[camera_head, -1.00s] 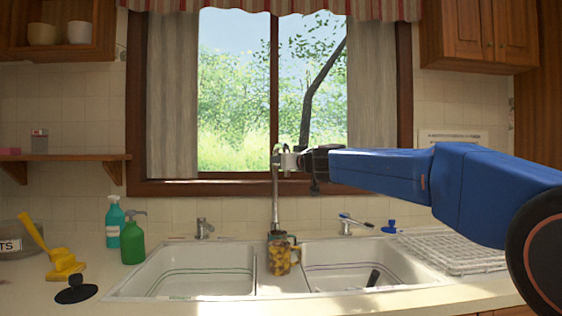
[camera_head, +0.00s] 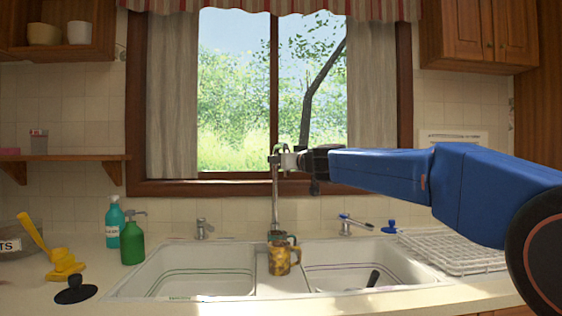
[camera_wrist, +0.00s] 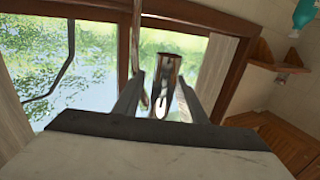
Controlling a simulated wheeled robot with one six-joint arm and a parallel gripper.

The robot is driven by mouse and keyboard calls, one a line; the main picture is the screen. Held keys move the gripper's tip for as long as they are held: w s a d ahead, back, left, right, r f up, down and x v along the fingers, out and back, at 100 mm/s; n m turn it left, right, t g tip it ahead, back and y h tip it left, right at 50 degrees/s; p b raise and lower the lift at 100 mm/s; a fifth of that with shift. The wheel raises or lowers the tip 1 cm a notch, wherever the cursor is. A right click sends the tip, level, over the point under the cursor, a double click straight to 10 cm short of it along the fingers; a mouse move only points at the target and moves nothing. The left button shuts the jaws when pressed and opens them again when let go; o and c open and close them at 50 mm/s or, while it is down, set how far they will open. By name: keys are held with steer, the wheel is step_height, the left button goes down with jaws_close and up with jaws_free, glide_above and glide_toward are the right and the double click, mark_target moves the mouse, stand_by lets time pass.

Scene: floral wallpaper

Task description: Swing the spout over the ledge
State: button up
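The tall metal faucet spout (camera_head: 275,195) rises behind the white double sink, with its top end in front of the window. It stands in line with the ledge (camera_head: 284,285) between the two basins. My gripper (camera_head: 284,160) is at the spout's upper end, reaching in from the right. In the wrist view a shiny metal cylinder, the spout's end (camera_wrist: 166,82), lies between my two fingers (camera_wrist: 161,80). The fingers are apart, with a small gap showing on the left; contact on the right is unclear.
A yellow patterned mug (camera_head: 280,260) stands on the ledge, below the spout. Small taps flank it, left (camera_head: 204,229) and right (camera_head: 352,224). Soap bottles (camera_head: 132,242) stand left of the sink. A white dish rack (camera_head: 455,252) is at the right, below my arm.

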steer(key=v, duration=1.7)
steer(key=shift+s, duration=0.2)
steer(key=shift+d, duration=0.1)
steer(key=shift+w+d+f, duration=0.1)
steer(key=shift+d, duration=0.05)
jaws_close()
steer(key=w+d+f+m+g+y, duration=0.1)
steer(key=w+d+m+g+y, duration=0.2)
steer(key=d+m, duration=0.9)
steer(key=w+a+m+y, duration=0.1)
steer(key=w+a, duration=0.5)
steer(key=a, duration=0.8)
steer(key=shift+w+f+m, duration=0.15)
steer(key=shift+f+m, duration=0.05)
steer(key=shift+m, duration=0.7)
